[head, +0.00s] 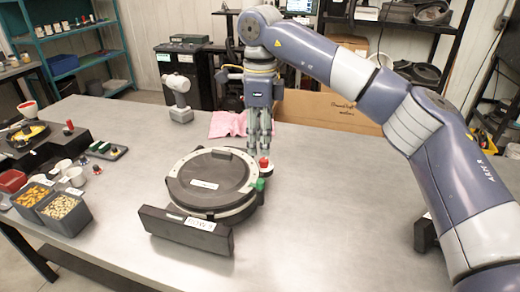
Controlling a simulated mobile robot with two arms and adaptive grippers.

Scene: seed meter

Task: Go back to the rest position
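The seed meter (208,185) is a round dark disc housing with a pale rim, lying flat at the middle of the table. A red knob (264,163) and a green knob (260,184) stand at its right edge. My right gripper (261,152) points down at the meter's back right edge, close behind the red knob. Its fingers look close together, but their gap and any contact with the meter are unclear. My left gripper is not in view.
A dark bar (185,230) stands in front of the meter. Bins of seeds (62,208), small cups and a black fixture (45,148) fill the table's left side. A pink cloth (228,124) and a grey-white tool (178,95) are behind. The front right tabletop (320,220) is clear.

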